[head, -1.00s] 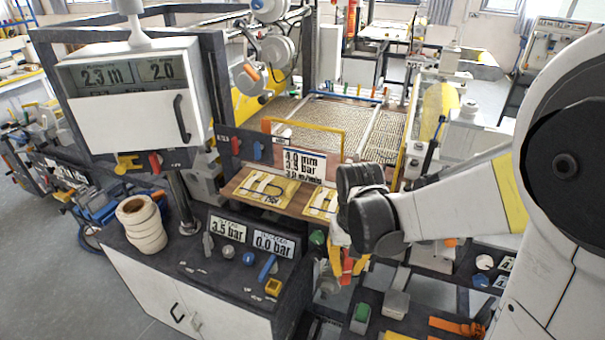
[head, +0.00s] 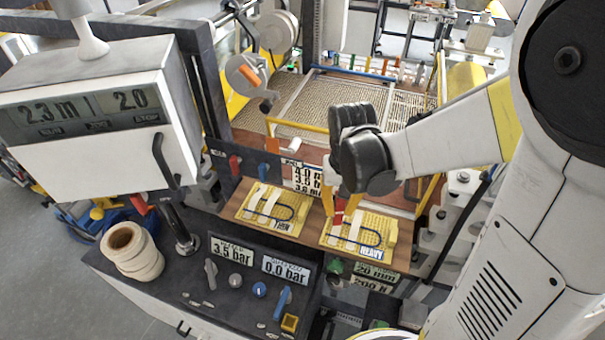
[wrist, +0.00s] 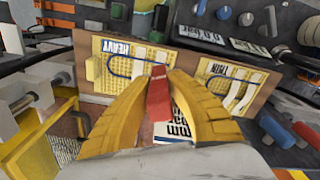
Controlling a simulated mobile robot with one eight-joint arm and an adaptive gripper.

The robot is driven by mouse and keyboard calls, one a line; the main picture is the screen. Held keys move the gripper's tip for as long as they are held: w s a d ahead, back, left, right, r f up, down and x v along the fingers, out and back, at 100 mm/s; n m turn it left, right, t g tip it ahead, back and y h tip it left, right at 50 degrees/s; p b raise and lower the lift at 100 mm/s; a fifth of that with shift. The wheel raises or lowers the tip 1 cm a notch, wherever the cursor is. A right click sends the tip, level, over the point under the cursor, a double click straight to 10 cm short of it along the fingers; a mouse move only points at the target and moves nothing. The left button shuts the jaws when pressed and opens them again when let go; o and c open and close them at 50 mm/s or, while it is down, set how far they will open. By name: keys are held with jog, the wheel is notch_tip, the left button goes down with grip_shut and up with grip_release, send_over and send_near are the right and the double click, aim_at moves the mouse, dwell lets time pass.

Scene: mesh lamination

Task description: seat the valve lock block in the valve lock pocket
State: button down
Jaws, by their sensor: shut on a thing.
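My gripper (head: 340,205) has yellow fingers and is shut on a red block, which I take as the valve lock block (wrist: 158,92). In the wrist view the block sits between the two fingertips and its long side shows. It is held above the wooden board, near the gap between the two yellow cards. A small square yellow-rimmed socket (head: 289,323) is on the dark console at the front, left of and nearer than my gripper. It may be the valve lock pocket, but I cannot tell for sure.
The board carries yellow cards marked THIN (head: 270,207) and HEAVY (head: 365,233). The console has knobs, a blue lever (head: 282,302) and bar displays (head: 287,268). A tape roll stack (head: 132,252) and a display box (head: 110,125) stand left. An upright sign (head: 302,178) is beside my gripper.

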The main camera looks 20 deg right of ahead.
jog(key=w+f, duration=0.3)
jog(key=w+a+f, duration=0.1)
jog(key=w+f, duration=0.1)
jog(key=f, duration=0.1)
jog(key=w+a+f, duration=0.1)
jog(key=w+f, duration=0.2)
jog(key=shift+w+f, duration=0.2)
jog(key=shift+w, duration=0.15)
jog(key=shift+s, duration=0.1)
jog(key=shift+f+b, duration=0.15)
jog(key=shift+b, duration=0.25)
jog(key=c, duration=1.5)
grip_release()
jog(key=shift+o, duration=0.5)
